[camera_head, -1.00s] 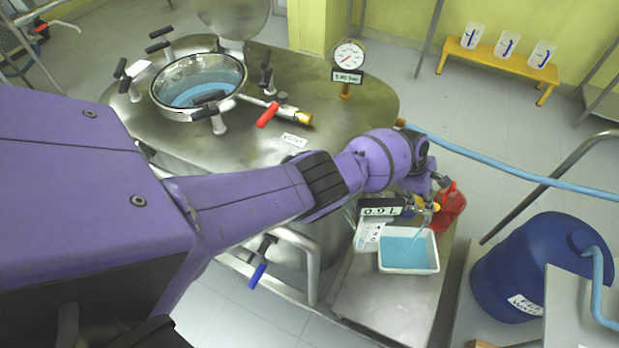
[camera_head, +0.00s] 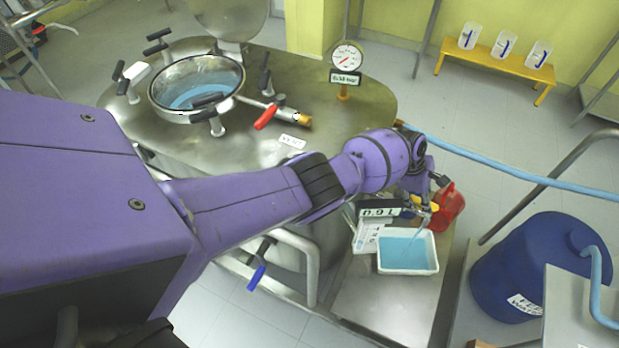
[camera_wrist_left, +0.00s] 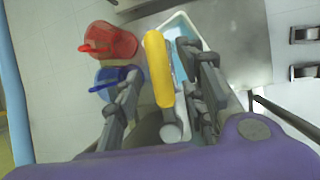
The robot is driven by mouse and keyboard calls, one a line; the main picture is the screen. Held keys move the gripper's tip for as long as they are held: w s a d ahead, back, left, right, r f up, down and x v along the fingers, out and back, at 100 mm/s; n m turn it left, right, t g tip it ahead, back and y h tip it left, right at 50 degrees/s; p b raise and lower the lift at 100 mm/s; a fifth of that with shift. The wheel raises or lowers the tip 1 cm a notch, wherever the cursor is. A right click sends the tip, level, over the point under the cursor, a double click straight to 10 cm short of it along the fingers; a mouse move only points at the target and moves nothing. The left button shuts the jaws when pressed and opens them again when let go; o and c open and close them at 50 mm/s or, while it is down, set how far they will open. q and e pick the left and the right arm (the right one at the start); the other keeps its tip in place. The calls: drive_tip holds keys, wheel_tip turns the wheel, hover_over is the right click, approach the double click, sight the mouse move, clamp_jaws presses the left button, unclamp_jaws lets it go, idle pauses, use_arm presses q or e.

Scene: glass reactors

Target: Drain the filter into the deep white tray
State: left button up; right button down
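The deep white tray (camera_head: 436,262) stands on a low metal stand beside the vessel, with blue liquid in it. A thin blue stream shows above the liquid. The filter vessel (camera_head: 330,118) holds blue liquid under its open round hatch. My left gripper (camera_head: 432,207) is at the outlet above the tray's back edge. In the left wrist view, the yellow valve handle (camera_wrist_left: 158,65) lies between the fingers of my left gripper (camera_wrist_left: 165,85). The fingers are apart, with a gap on the left side of the handle. The tray (camera_wrist_left: 180,28) shows partly behind them. My right gripper is not in view.
A red jug (camera_head: 451,207) stands behind the tray; a blue jug (camera_wrist_left: 113,82) is beside it in the wrist view. A blue drum (camera_head: 525,270) stands right. A pressure gauge (camera_head: 346,57) and red-handled valve (camera_head: 266,117) are on the vessel top. A blue hose crosses behind.

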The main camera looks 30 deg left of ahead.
use_arm(q)
drive_tip(key=v, duration=1.2)
idle(0.3)
